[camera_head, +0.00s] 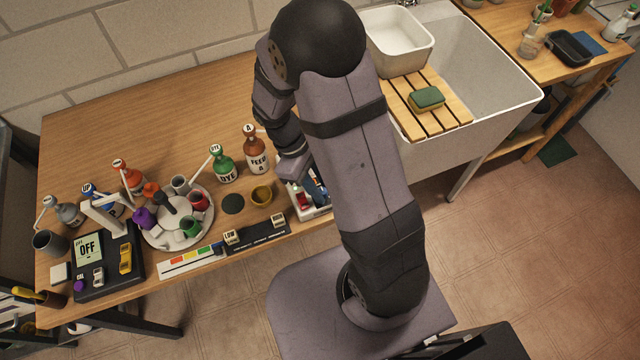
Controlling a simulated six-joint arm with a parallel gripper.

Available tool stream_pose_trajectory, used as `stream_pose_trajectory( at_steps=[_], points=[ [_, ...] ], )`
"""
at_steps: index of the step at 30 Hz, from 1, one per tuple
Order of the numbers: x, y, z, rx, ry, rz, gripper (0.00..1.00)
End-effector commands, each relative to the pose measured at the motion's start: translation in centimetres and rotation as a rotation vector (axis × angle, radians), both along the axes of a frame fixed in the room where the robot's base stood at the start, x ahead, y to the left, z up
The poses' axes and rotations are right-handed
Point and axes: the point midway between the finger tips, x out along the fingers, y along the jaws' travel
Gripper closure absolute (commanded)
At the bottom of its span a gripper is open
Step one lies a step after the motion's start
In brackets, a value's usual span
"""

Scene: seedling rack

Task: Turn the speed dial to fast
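I cannot make out any dial marked for speed or fast. A black instrument (108,284) with a pale screen (88,247) reading OFF stands at the table's left end. It carries a small purple knob (78,286) with a tiny label, a white control (98,276) and a yellow control (125,260). Their settings are too small to read. My gripper (294,170) points down at the table's right part, above or beside a white tray (318,212), well right of the instrument. Its fingers are mostly hidden and I cannot tell their opening.
A round white carousel (153,240) with coloured cups stands beside the instrument. Several bottles, including a green one (222,165) and an orange-brown one (256,155), stand behind. A black strip (258,238) with LOW and another block lies at the front edge. The table's back is clear.

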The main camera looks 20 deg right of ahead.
Motion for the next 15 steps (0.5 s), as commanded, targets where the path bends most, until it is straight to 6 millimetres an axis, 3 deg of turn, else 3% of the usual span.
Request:
stream_pose_trajectory(
  at_steps=[1,3,15],
  points=[
    [0.01,0.01,0.01,0.000,0.000,0.000,0.88],
    [0.01,0.01,0.01,0.000,0.000,0.000,1.00],
    [0.07,-0.03,0.10,0.000,0.000,-0.051,1.00]
  ],
)
